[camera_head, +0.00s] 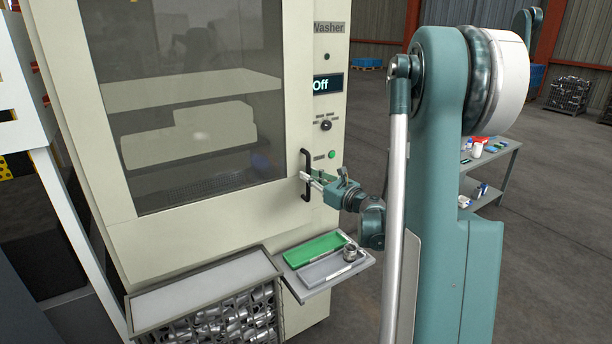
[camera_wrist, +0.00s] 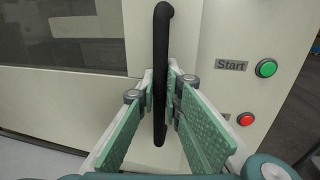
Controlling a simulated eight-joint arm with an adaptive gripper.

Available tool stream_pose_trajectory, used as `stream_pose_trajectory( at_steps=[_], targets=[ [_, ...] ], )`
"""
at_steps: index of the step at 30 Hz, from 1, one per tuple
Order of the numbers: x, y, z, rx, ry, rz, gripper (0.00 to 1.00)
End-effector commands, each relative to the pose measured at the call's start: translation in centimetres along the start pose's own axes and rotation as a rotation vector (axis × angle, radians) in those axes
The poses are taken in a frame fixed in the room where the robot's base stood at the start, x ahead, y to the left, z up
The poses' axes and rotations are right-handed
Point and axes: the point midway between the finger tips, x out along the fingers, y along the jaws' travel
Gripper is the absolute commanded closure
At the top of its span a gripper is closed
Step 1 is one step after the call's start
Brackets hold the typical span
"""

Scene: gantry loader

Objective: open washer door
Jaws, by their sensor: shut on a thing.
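The washer door (camera_head: 125,215) is cream with a large dark glass pane and looks shut against the washer body. Its black vertical handle (camera_head: 305,176) is at the door's right edge. My gripper (camera_head: 308,177) reaches the handle from the right. In the wrist view, the two green-padded fingers of my gripper (camera_wrist: 160,90) stand on either side of the black handle (camera_wrist: 161,35) and are closed on it at about its middle. The handle's lower end shows between the fingers.
The washer panel has an "Off" display (camera_head: 328,84), a knob (camera_head: 326,125), a green start button (camera_wrist: 266,68) and a red button (camera_wrist: 246,119). Below the handle, a shelf (camera_head: 340,281) bears a green tray (camera_head: 315,249). A crate of metal parts (camera_head: 205,292) stands in front of the washer.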

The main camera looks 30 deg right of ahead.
Motion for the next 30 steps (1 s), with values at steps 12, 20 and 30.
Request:
stream_pose_trajectory(
  at_steps=[12,20,30],
  targets=[
    [-7.2,2.5,-0.1,-0.001,0.0,-0.109,1.0],
    [-12.1,4.9,-0.1,0.0,0.0,-0.187,1.0],
    [-18.2,8.2,0.0,0.0,0.0,-0.236,1.0]
  ],
)
